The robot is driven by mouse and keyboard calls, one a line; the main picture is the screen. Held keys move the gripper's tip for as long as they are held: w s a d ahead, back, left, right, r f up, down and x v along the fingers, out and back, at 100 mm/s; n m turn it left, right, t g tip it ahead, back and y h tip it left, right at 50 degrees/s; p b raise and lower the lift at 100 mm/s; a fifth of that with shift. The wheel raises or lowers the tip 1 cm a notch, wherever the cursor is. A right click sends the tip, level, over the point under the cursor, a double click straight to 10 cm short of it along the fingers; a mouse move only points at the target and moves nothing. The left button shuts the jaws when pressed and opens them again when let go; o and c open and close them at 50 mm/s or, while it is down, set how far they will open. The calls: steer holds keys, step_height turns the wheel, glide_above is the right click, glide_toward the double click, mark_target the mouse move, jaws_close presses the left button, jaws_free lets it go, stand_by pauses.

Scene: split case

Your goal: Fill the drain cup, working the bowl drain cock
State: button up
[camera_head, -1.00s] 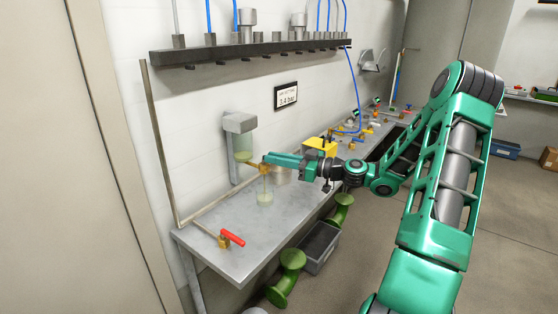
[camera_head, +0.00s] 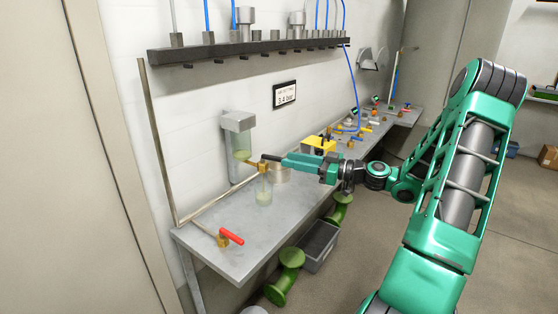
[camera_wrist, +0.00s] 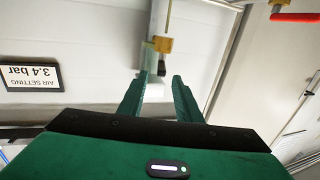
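The clear bowl (camera_head: 241,143) hangs on the wall under a grey housing, with yellowish liquid in its lower part. The brass drain cock (camera_head: 262,167) is at its lower right; it also shows in the wrist view (camera_wrist: 160,45), with a dark part below it. My gripper (camera_head: 286,160) is just right of the cock. In the wrist view its fingers (camera_wrist: 160,88) are apart, with nothing held between them.
A red-handled valve (camera_head: 230,238) sits at the bench's near left end. A wall display (camera_head: 284,94) reads 3.4 bar. The bench's front (camera_head: 245,222) is clear.

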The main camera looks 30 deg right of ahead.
steer(key=shift+v, duration=2.1)
stand_by(5.9)
